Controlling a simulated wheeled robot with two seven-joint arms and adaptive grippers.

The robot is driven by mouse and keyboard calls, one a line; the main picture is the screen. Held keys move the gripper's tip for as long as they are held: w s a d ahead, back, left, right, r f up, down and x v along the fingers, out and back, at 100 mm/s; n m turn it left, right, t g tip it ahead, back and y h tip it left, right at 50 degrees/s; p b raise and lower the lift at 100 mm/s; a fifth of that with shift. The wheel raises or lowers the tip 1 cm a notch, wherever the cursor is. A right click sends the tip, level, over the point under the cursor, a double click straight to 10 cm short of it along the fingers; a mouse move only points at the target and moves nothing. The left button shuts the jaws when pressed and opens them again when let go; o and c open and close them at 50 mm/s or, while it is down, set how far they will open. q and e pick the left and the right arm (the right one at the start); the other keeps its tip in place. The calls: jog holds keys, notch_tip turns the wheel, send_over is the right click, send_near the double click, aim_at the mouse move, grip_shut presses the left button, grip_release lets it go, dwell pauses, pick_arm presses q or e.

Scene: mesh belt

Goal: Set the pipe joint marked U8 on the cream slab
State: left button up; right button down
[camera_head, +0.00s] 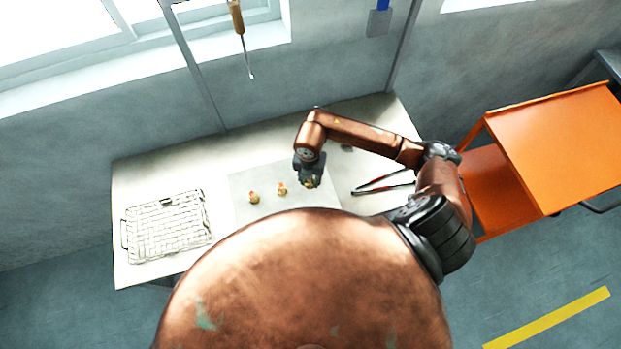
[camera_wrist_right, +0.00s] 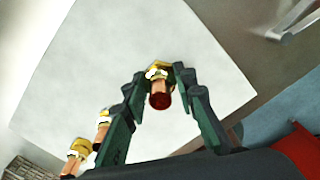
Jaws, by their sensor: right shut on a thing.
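A pale, flat slab (camera_head: 265,180) lies on the table and looks light grey to off-white; it fills much of the right wrist view (camera_wrist_right: 150,50). My right gripper (camera_head: 310,182) is over the slab's right part, shut on a small brass-coloured pipe joint (camera_wrist_right: 158,73) with a white band and a dark red end. I cannot tell whether this joint touches the slab. Two similar pipe joints, one in the middle (camera_head: 282,188) and one further left (camera_head: 254,198), stand on the slab. No U8 mark is readable on any joint. My left gripper is not in view.
A wire basket (camera_head: 165,228) sits at the table's left end. Red-handled pliers (camera_head: 385,184) lie right of the slab. A small dark item (camera_head: 346,149) lies behind my right arm. An orange cart (camera_head: 555,150) stands at the right. A screwdriver (camera_head: 239,30) hangs at the wall.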

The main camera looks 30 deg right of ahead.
jog(key=shift+f, duration=0.1)
jog(key=shift+f, duration=0.15)
jog(key=c, duration=1.6)
grip_release()
jog(key=shift+r, duration=0.2)
notch_tip(320, 180, up, 12)
jog(key=shift+r+b, duration=0.1)
jog(key=shift+b, duration=0.9)
